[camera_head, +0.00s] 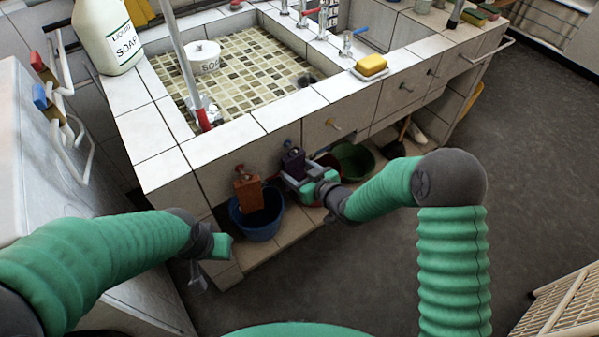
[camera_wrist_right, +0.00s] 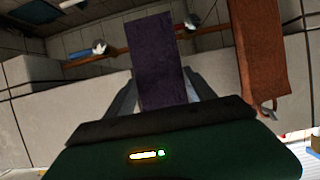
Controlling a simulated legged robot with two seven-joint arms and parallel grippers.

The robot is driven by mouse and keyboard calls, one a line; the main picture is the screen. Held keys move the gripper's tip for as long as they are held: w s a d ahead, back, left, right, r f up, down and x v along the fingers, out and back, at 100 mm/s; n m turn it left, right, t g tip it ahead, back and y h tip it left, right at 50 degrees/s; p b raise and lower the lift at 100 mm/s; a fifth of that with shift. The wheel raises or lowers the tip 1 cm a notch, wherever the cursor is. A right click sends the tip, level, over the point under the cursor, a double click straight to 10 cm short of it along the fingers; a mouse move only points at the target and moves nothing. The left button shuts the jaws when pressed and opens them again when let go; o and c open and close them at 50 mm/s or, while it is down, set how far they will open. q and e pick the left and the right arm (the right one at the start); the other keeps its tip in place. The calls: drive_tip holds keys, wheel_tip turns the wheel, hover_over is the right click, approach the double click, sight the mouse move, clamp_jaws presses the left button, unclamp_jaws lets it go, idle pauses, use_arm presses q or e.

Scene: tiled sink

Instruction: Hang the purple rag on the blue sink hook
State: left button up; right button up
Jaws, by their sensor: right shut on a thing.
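The purple rag (camera_head: 293,164) is upright at the sink front, just below the small blue hook (camera_head: 288,144). I cannot tell whether it touches the hook. My right gripper (camera_head: 304,184) is shut on the rag's lower part. In the right wrist view the purple rag (camera_wrist_right: 158,55) stands up between the two fingers, its lower end hidden by the gripper body. My left gripper (camera_head: 208,262) is low at the left, apart from the sink and empty; its finger gap is unclear.
An orange rag (camera_head: 248,194) hangs from a red hook (camera_head: 240,169), left of the purple rag; it also shows in the wrist view (camera_wrist_right: 262,50). A blue bucket (camera_head: 257,221) and a green basin (camera_head: 354,160) stand below. A yellow hook (camera_head: 333,125) is farther right.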

drive_tip(key=shift+s+f, duration=0.1)
drive_tip(key=shift+f, duration=0.05)
drive_tip(key=o, duration=1.4)
drive_tip(key=shift+o, duration=0.2)
drive_tip(key=shift+d, duration=0.1)
